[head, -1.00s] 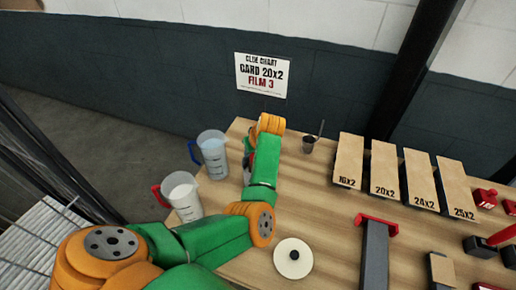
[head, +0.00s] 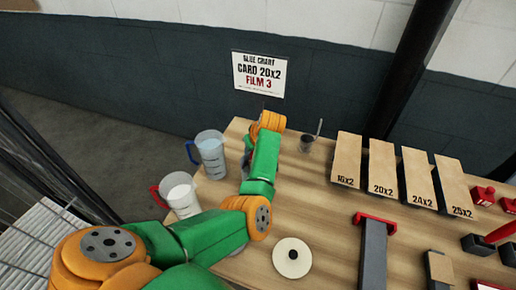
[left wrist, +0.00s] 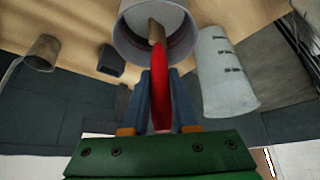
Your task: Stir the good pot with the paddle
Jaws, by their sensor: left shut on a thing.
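My left gripper (left wrist: 160,85) is shut on the red handle of the paddle (left wrist: 161,95) in the left wrist view. The paddle's wooden part (left wrist: 156,32) reaches into the round mouth of a grey pot (left wrist: 125,38). The paddle's lower end and the pot's contents cannot be made out. In the head view my left arm hides the gripper, the paddle and most of the pot. My right gripper is in neither current view.
A blue-handled jug (head: 210,155) and a red-handled jug (head: 180,195) stand left of my arm. A small cup (head: 306,144) holding a thin stick stands behind right. Labelled boards (head: 383,168) and a wall sign (head: 258,75) are beyond.

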